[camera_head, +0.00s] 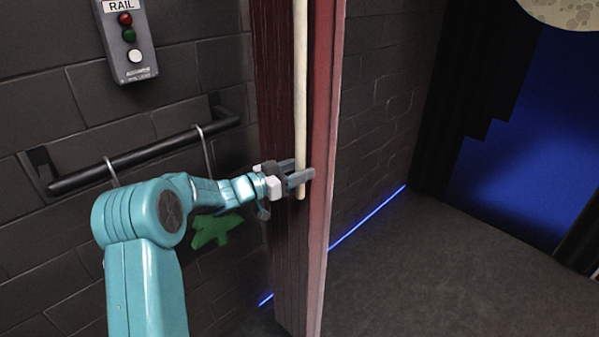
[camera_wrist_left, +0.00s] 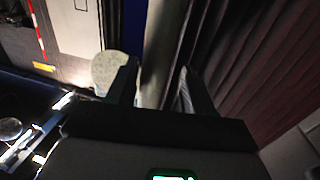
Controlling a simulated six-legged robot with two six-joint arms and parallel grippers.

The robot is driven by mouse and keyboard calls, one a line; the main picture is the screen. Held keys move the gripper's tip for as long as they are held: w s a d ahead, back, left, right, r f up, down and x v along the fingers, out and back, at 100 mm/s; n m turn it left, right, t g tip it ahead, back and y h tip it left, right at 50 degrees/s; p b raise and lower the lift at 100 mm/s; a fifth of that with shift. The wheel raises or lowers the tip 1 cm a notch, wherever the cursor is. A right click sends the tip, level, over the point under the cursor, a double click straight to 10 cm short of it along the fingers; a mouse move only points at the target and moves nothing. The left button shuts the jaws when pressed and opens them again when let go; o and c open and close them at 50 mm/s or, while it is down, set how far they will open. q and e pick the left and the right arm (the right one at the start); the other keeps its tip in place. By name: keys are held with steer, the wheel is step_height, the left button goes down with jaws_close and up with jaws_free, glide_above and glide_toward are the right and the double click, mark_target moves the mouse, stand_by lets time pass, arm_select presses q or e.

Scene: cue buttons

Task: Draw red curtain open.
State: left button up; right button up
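The red curtain (camera_head: 272,70) hangs in a tall narrow bunch beside the dark brick wall; its folds also show at the right of the left wrist view (camera_wrist_left: 255,60). A cream wand (camera_head: 300,80) hangs down along the curtain. My left gripper (camera_head: 298,175) is at the wand's lower end, with one finger across the front of it. In the left wrist view, the fingers stand apart with a pale upright strip between them, apparently the wand. Whether they press on it is unclear. My right gripper is not in view.
A grey control box (camera_head: 127,45) marked RAIL, with red, green and white buttons, is on the wall. Below it, a black bar (camera_head: 130,158) carries hooks and a green piece (camera_head: 215,230). A blue light strip (camera_head: 370,217) runs along the wall's foot. The floor right of the curtain is clear.

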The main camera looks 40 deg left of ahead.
arm_select(q)
steer(key=shift+f, duration=0.1)
steer(key=shift+d, duration=0.1)
steer(key=shift+s+f, duration=0.1)
steer(key=shift+s, duration=0.2)
steer(key=b+v, duration=0.4)
steer(key=v, duration=1.1)
steer(key=shift+s+a, duration=0.3)
steer(key=shift+a, duration=0.05)
